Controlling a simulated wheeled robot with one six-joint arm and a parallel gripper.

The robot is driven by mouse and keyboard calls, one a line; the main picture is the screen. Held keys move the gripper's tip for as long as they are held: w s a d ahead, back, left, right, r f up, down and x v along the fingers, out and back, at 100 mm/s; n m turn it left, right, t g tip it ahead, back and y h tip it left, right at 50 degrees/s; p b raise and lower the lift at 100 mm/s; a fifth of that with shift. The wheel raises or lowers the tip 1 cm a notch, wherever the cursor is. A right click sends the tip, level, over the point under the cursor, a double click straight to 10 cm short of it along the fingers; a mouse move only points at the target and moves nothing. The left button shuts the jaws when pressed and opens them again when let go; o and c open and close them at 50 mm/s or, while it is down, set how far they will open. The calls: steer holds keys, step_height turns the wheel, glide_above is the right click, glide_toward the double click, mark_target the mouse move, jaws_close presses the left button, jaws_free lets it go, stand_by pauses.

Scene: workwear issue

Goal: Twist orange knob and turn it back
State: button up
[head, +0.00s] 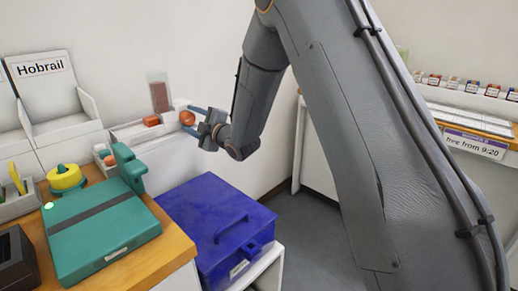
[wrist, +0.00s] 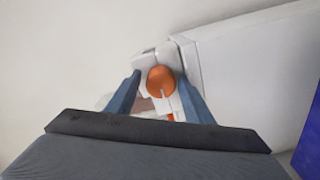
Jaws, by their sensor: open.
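The orange knob (head: 187,118) sits on a small white housing (head: 181,104) against the wall, at the end of a grey tray. My gripper (head: 198,120) is at the knob, its two blue fingers reaching toward the wall. In the wrist view the knob (wrist: 161,81) shows between the two open fingers (wrist: 160,92), with a thin pale line at its lower edge. The fingers stand to either side of it. I cannot tell whether either finger touches it.
A grey tray (head: 128,136) with orange items runs left of the knob. Below stands a blue box (head: 190,205) with a handle. A teal device (head: 90,240) and a yellow knobbed object (head: 65,180) are on the wooden counter at left. Floor is clear right of the box.

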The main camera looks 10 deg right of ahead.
steer(key=m+p, duration=0.1)
steer(key=m, duration=0.1)
steer(key=m+p, duration=0.2)
steer(key=shift+s+a, duration=0.15)
steer(key=shift+a, duration=0.05)
steer(key=m+p, duration=0.2)
steer(key=m, duration=0.1)
steer(key=shift+d+m, duration=0.1)
steer(key=shift+m, duration=0.2)
steer(key=m+p, duration=0.2)
steer(key=m, duration=0.1)
steer(key=m+p, duration=0.3)
steer(key=m, duration=0.1)
steer(key=s+d+f+m+g+h+b, duration=0.1)
steer(key=s+d+f+g+h, duration=0.1)
steer(key=s+d, duration=0.8)
steer(key=s+d+f+m+g+h+b, duration=0.1)
steer(key=s+d+g+h, duration=0.4)
steer(key=s+d, duration=0.5)
step_height(320, 180, down, 2)
steer(key=shift+s+d+f+m+h, duration=0.1)
steer(key=shift+s+d+m+h, duration=0.15)
steer(key=shift+s+m+h, duration=0.65)
steer(key=shift+w, duration=0.3)
